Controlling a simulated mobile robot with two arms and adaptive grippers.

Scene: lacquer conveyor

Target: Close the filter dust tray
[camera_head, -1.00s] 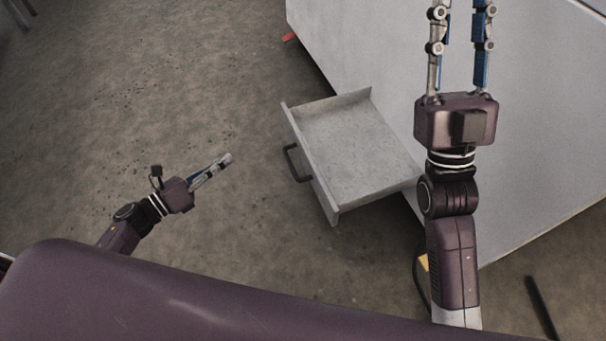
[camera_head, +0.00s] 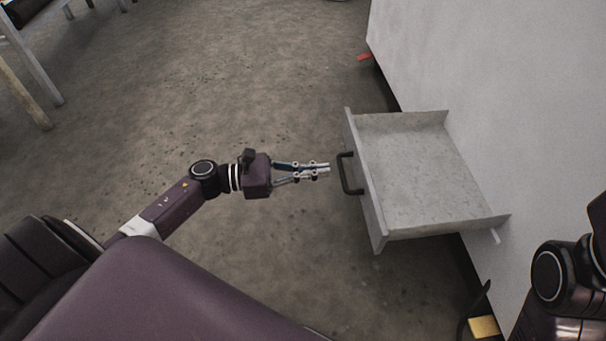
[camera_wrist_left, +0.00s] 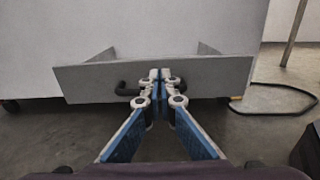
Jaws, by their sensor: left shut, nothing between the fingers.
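The filter dust tray (camera_head: 418,170) is a grey, empty drawer that sticks out of the white cabinet's side. Its front panel (camera_head: 369,200) faces left and carries a dark bar handle (camera_head: 347,174). My left gripper (camera_head: 327,169) is shut and empty, just left of the handle and pointing at it, with a small gap showing. In the left wrist view the shut fingertips (camera_wrist_left: 160,75) appear in front of the middle of the tray front (camera_wrist_left: 215,77) and hide part of the handle (camera_wrist_left: 126,89). My right gripper is out of view; only part of that arm shows at the right edge.
The white cabinet (camera_head: 490,90) fills the right side. A small red piece (camera_head: 364,57) lies at its base. A yellow block (camera_head: 483,327) is at the bottom right. Table legs (camera_head: 35,65) stand at the upper left. The concrete floor (camera_head: 240,80) left of the tray is clear.

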